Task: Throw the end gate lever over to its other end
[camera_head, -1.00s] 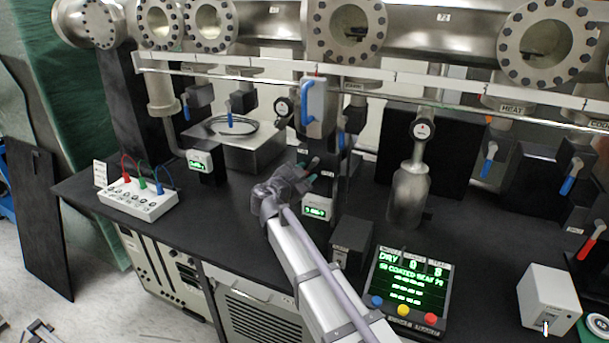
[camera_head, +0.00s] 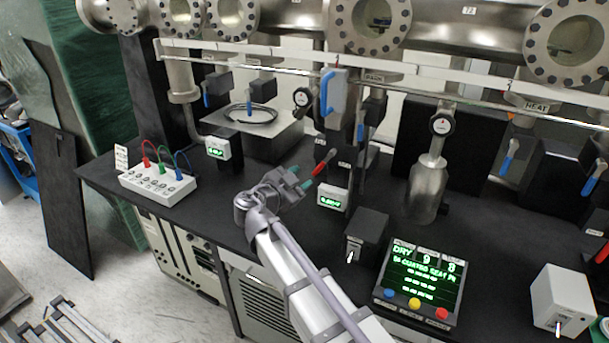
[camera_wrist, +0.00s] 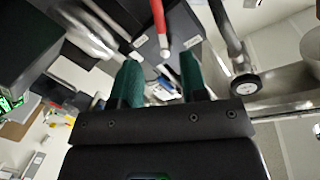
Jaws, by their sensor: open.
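A red lever handle (camera_head: 323,162) slants upward to the right in the middle of the bench, just above a small green readout. I take it for the end gate lever, but its label is unreadable. My gripper (camera_head: 300,178) is open, with green fingertips just left of the handle. In the wrist view, the red handle (camera_wrist: 158,18) with its pale tip (camera_wrist: 165,53) comes in from the top. That tip lies between the lines of the two fingers (camera_wrist: 160,75), near their ends. I see no grip on it; the depth gap is unclear.
A blue-handled valve (camera_head: 328,93) stands above the lever. A dark box (camera_head: 367,233) and a sloped display panel (camera_head: 418,283) are to its right. A patch box with coloured cables (camera_head: 157,187) is at left. Another red lever (camera_head: 602,253) is at the far right edge.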

